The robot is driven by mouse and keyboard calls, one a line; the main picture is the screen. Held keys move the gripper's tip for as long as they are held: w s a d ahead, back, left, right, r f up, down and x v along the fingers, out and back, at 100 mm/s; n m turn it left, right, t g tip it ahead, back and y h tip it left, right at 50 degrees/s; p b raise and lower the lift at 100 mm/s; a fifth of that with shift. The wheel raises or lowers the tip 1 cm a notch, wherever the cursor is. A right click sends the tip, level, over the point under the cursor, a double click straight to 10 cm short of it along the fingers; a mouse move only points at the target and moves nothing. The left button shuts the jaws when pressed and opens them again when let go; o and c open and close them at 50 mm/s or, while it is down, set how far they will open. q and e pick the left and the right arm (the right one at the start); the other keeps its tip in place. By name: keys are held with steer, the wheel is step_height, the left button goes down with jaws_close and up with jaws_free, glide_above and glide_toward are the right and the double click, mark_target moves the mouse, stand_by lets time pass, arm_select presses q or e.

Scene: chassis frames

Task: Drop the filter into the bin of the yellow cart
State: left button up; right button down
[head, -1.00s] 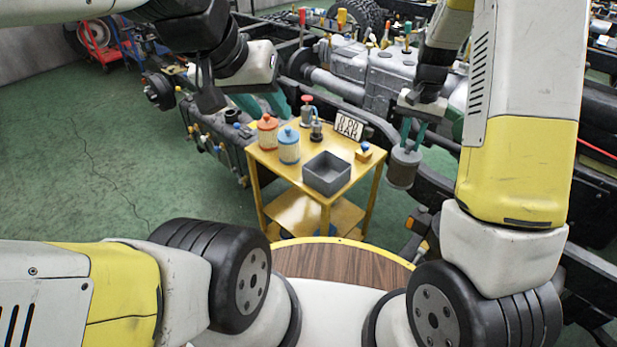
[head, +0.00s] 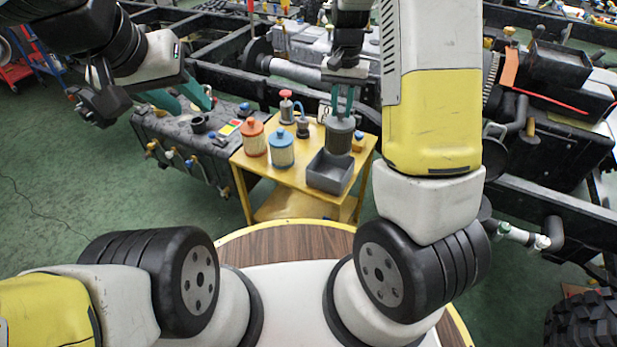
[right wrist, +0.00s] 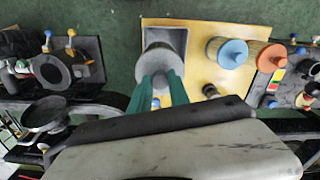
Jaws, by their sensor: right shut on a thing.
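The yellow cart (head: 296,180) stands in front of me with a grey open-topped bin (head: 328,181) on its top. The grey cylindrical filter (head: 339,138) hangs upright from my right gripper (head: 342,106), whose teal fingers are shut on its top. In the head view the filter overlaps the bin's back part. In the right wrist view the filter (right wrist: 158,62) covers part of the bin (right wrist: 178,36), and its height above the bin is hard to judge. My left gripper (head: 184,99) is empty, its teal fingers spread apart, left of the cart.
An orange-lidded canister (head: 254,140), a blue-lidded canister (head: 282,151) and a red-topped item (head: 286,108) stand on the cart left of the bin. A dark chassis (head: 215,75) runs behind the cart. Green floor (head: 60,190) is clear at left.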

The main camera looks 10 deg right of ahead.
steer(key=shift+f, duration=1.75)
steer(key=c, duration=1.1)
jaws_free()
steer(key=shift+c, duration=0.2)
step_height(320, 180, up, 8)
steer(key=shift+f, duration=0.1)
